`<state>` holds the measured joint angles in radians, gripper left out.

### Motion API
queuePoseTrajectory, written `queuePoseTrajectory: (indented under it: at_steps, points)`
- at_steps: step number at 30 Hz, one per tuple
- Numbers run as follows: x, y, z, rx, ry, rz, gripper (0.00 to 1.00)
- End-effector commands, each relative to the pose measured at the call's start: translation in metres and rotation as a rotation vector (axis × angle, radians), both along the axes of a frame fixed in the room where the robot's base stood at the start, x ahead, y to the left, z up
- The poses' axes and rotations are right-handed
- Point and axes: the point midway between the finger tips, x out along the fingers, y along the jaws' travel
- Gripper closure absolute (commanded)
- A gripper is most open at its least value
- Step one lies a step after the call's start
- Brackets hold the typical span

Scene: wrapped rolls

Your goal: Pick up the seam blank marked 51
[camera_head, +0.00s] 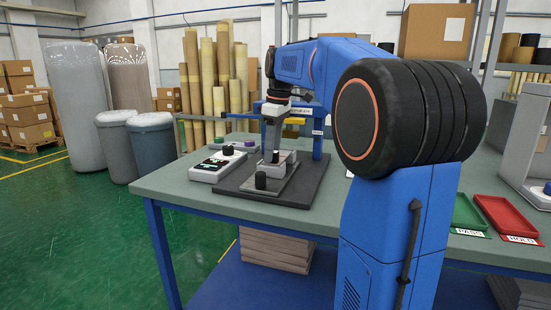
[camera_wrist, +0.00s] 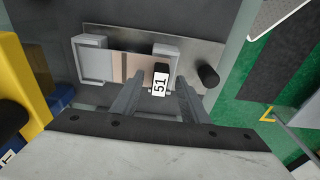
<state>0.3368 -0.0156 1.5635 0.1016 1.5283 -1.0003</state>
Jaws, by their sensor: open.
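The seam blank marked 51 (camera_wrist: 160,84) is a small dark piece with a white label, in the wrist view. It stands at a grey metal bracket on a flat plate. My gripper (camera_wrist: 158,92) is open, with one finger to the left of the blank and one to the right. Gaps show on both sides of the blank in the wrist view. In the head view my gripper (camera_head: 271,148) points down over the fixture on the table, and its fingers partly hide the parts there.
The metal plate (camera_wrist: 205,50) carries a second bracket (camera_wrist: 91,62) and a black knob (camera_wrist: 208,76). A white device (camera_head: 217,166) stands left of the dark mat (camera_head: 228,184). Green (camera_head: 467,214) and red (camera_head: 508,217) trays lie at the right of the table.

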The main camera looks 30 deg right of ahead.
Motion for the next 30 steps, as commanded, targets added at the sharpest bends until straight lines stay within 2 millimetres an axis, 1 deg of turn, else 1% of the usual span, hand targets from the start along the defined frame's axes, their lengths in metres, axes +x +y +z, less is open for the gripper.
queuePoseTrajectory:
  at_steps: [2,3,5,6,7,8,16,20,23,30]
  points:
    - [0.0,0.0,0.0,0.0,0.0,0.0,0.59]
    - [0.0,0.0,0.0,0.0,0.0,0.0,0.64]
    - [0.0,0.0,0.0,0.0,0.0,0.0,0.79]
    - [0.0,0.0,0.0,0.0,0.0,0.0,0.88]
    - [0.0,0.0,0.0,0.0,0.0,0.0,0.95]
    - [0.0,0.0,0.0,0.0,0.0,0.0,1.0]
    - [0.0,0.0,0.001,0.0,0.0,0.0,1.0]
    - [-0.001,0.002,0.006,0.0,-0.001,0.001,1.0]
    - [-0.002,0.003,0.015,0.0,-0.001,0.001,1.0]
    - [-0.002,0.003,0.043,0.0,-0.001,0.001,1.0]
